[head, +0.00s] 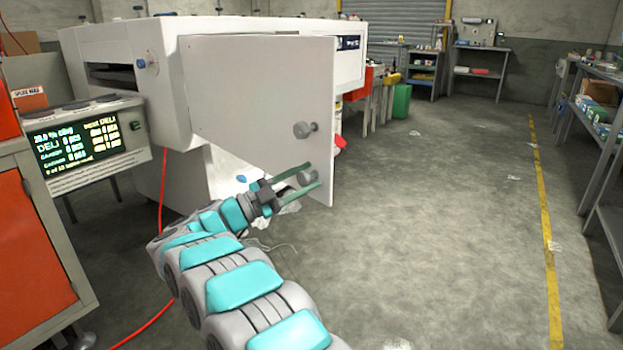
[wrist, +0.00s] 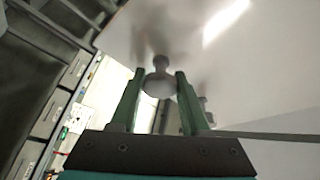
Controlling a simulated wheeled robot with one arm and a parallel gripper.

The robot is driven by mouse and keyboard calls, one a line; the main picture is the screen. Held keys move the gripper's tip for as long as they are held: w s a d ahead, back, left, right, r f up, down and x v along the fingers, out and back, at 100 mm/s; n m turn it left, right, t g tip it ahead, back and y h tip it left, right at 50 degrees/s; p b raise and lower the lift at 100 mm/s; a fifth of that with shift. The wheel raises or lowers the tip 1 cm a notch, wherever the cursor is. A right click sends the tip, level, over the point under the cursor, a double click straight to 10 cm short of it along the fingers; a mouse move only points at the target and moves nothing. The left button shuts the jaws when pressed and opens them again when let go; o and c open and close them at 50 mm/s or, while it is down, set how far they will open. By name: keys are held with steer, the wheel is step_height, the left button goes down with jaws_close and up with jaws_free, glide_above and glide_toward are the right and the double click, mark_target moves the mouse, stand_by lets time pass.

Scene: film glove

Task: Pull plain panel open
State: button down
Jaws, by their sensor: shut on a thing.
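The plain panel (head: 255,95) is a flat pale grey door on the white machine (head: 110,50). It stands swung out from the machine's front, with an opening behind its lower left edge. It carries two round grey knobs, an upper knob (head: 305,130) and a lower knob (head: 306,177). My gripper (head: 308,180) has its green fingers on either side of the lower knob and is shut on it. In the wrist view the held knob (wrist: 159,80) sits between the fingertips, and the panel (wrist: 200,50) fills the upper right.
A scale with a lit display (head: 85,140) stands on an orange cabinet (head: 30,240) at the left. A red hose (head: 160,215) runs down to the floor. Shelves (head: 600,125) line the right side. The floor (head: 440,210) right of the panel is largely clear.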

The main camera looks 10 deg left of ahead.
steer(key=shift+s+a+f, duration=0.1)
steer(key=shift+s+f, duration=0.05)
steer(key=shift+c, duration=1.9)
jaws_free()
steer(key=shift+a, duration=0.15)
steer(key=v, duration=0.7)
steer(key=shift+s+a+b, duration=0.2)
steer(key=shift+a+b, duration=0.05)
steer(key=shift+b, duration=0.15)
